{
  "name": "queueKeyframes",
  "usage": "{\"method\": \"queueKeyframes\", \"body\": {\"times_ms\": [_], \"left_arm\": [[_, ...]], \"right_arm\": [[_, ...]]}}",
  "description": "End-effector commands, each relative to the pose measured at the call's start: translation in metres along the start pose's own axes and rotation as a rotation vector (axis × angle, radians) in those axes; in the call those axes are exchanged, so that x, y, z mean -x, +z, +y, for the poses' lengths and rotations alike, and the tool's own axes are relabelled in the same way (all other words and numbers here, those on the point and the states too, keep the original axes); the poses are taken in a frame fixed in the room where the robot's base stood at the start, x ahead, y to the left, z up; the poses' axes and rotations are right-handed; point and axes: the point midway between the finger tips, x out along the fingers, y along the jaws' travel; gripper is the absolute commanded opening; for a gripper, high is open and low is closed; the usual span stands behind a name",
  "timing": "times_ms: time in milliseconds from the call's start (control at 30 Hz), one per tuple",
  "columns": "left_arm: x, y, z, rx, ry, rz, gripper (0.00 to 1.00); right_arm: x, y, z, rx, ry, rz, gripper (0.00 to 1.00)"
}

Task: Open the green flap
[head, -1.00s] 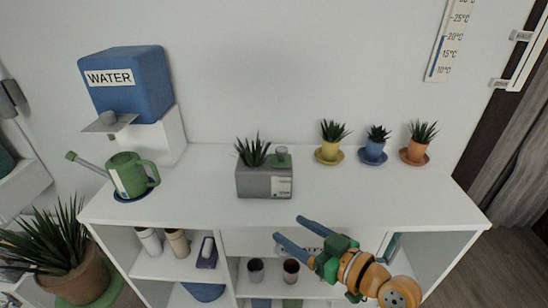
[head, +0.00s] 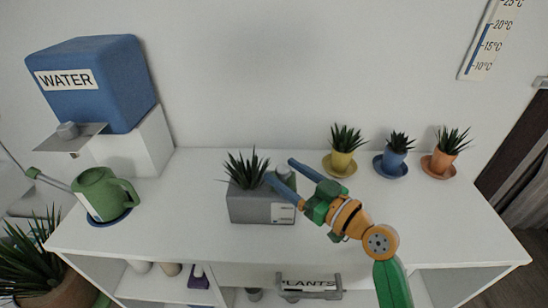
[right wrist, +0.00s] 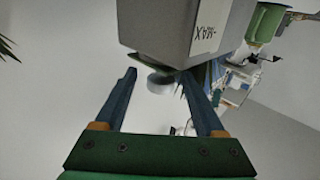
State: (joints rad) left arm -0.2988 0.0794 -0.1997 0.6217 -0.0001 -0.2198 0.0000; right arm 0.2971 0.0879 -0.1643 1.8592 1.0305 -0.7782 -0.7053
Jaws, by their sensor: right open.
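The grey planter (head: 262,208) with a spiky plant stands on the white desk top. Its green flap (right wrist: 146,63) shows as a thin green edge at the planter's rim in the right wrist view. A pale round knob (right wrist: 160,82) is beside the flap. In the head view my right gripper mostly hides the flap. My right gripper (head: 281,170) is open at the planter's right side. In the right wrist view its blue fingers (right wrist: 158,74) are on either side of the knob; contact cannot be told. My left gripper is not in view.
A yellow pot (head: 341,159), a blue pot (head: 394,159) and an orange pot (head: 440,162) stand at the back right. A green watering can (head: 98,195) and a blue water tank (head: 115,90) are at the left. The desk top (head: 185,220) is clear between can and planter.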

Motion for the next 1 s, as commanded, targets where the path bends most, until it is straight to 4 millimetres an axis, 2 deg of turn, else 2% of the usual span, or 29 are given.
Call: {"method": "queueKeyframes", "body": {"times_ms": [100,200,467,500,700,767,1000], "left_arm": [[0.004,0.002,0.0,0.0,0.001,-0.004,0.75],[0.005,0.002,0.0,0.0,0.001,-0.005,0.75],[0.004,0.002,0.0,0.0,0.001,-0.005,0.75],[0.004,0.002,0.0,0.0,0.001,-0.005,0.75],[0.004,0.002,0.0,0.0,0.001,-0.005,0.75],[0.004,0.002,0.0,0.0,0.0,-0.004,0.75],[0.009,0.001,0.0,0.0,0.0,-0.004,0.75]], "right_arm": [[-0.024,-0.002,-0.001,-0.003,-0.002,0.001,0.72],[-0.037,-0.001,0.0,-0.002,0.0,0.0,0.72],[-0.042,0.0,0.0,0.0,0.0,-0.002,0.72],[-0.042,0.0,0.0,0.0,0.0,-0.002,0.69],[-0.042,0.0,0.0,0.0,0.0,-0.002,0.15],[-0.042,0.0,0.0,0.0,0.0,-0.002,0.0],[-0.042,-0.002,0.0,-0.009,0.0,-0.012,0.0]]}}
